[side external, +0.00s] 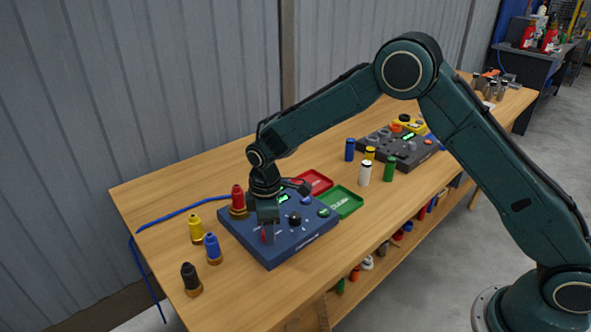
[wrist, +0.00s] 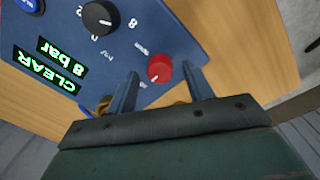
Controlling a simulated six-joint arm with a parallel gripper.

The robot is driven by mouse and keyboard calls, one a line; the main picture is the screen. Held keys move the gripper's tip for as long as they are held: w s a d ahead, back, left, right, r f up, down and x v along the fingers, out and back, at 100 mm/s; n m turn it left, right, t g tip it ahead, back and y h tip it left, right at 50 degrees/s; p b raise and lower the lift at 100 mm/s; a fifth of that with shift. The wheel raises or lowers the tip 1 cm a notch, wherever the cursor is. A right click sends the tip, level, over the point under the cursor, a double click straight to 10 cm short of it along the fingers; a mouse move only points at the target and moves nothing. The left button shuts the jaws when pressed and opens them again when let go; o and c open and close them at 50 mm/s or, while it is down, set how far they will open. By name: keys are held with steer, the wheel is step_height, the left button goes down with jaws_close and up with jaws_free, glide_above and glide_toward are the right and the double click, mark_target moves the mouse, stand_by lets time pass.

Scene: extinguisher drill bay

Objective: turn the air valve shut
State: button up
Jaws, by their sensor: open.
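The blue control panel (side external: 312,238) lies on the wooden bench in the side external view, below my gripper (side external: 267,238). In the wrist view the panel (wrist: 185,35) carries a small red knob (wrist: 159,67) with a white mark, which seems to be the air valve; the lettering beside it is too small to read surely. My gripper (wrist: 160,78) is open, pointing at the panel, with one finger on each side of the red knob. I cannot tell whether the fingers touch it. A green display (wrist: 50,67) reads "CLEAR 8 bar".
A black numbered dial (wrist: 98,17) sits close to the red knob. A blue hose (side external: 180,212) runs left.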

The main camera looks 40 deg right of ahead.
step_height(320, 180, up, 12)
steer(key=shift+s+a+r, duration=0.15)
steer(key=shift+s+r, duration=0.05)
stand_by(0.4)
steer(key=s+d+r+m+t, duration=0.1)
steer(key=s+d+r+m, duration=0.2)
steer(key=s+d+r, duration=0.3)
steer(key=s+d+r+m+t, duration=0.1)
steer(key=s+d+r+m, duration=0.25)
steer(key=s+r, duration=0.5)
steer(key=s+d+m+t, duration=0.1)
steer(key=s+d+m, duration=0.1)
steer(key=s, duration=0.7)
steer(key=s+d+f+m+t, duration=0.1)
steer(key=s+d+m+t, duration=0.1)
steer(key=s, duration=0.7)
steer(key=shift+s+d+f+m, duration=0.25)
steer(key=shift+d+m, duration=0.2)
steer(key=shift+d, duration=0.2)
